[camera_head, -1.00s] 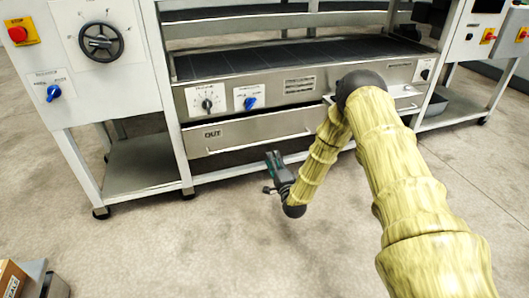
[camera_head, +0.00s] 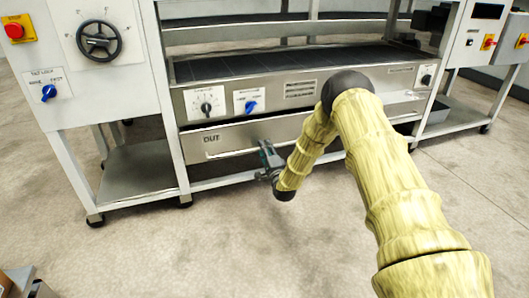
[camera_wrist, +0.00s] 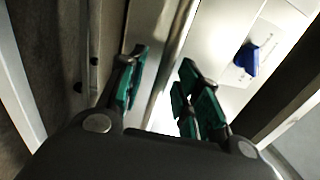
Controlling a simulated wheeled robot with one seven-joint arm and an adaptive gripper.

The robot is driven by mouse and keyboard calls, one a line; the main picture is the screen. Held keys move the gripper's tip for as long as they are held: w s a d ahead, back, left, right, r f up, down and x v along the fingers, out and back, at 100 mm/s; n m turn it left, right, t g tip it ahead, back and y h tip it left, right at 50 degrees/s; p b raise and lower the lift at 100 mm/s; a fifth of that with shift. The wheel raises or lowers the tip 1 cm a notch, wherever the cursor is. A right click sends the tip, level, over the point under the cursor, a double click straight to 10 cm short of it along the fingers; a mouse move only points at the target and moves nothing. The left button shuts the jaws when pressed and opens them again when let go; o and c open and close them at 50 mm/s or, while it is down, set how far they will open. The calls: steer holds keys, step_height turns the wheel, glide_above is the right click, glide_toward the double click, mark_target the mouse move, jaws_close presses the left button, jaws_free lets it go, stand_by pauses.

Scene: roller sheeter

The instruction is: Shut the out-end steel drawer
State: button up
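The steel drawer marked OUT (camera_head: 235,137) is a long, low front beneath the control panel in the head view. It appears close to the machine frame, but how far it stands out is hard to tell. My gripper (camera_head: 268,152) is in front of the drawer's lower middle, in line with its front in the picture. In the wrist view my gripper (camera_wrist: 164,65) has its two green-padded fingers apart, with nothing clearly held between them. A metal face, probably the drawer front (camera_wrist: 146,22), lies just beyond the fingers. Contact cannot be told.
The control panel (camera_head: 270,98) with black and blue knobs is above the drawer; the blue knob (camera_wrist: 248,59) shows in the wrist view. A lower shelf (camera_head: 140,170) is at left. Frame legs (camera_head: 75,170) stand beside it. The floor (camera_head: 200,240) in front is clear.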

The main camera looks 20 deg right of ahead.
steer(key=shift+w+r, duration=0.1)
steer(key=shift+w, duration=0.15)
jaws_close()
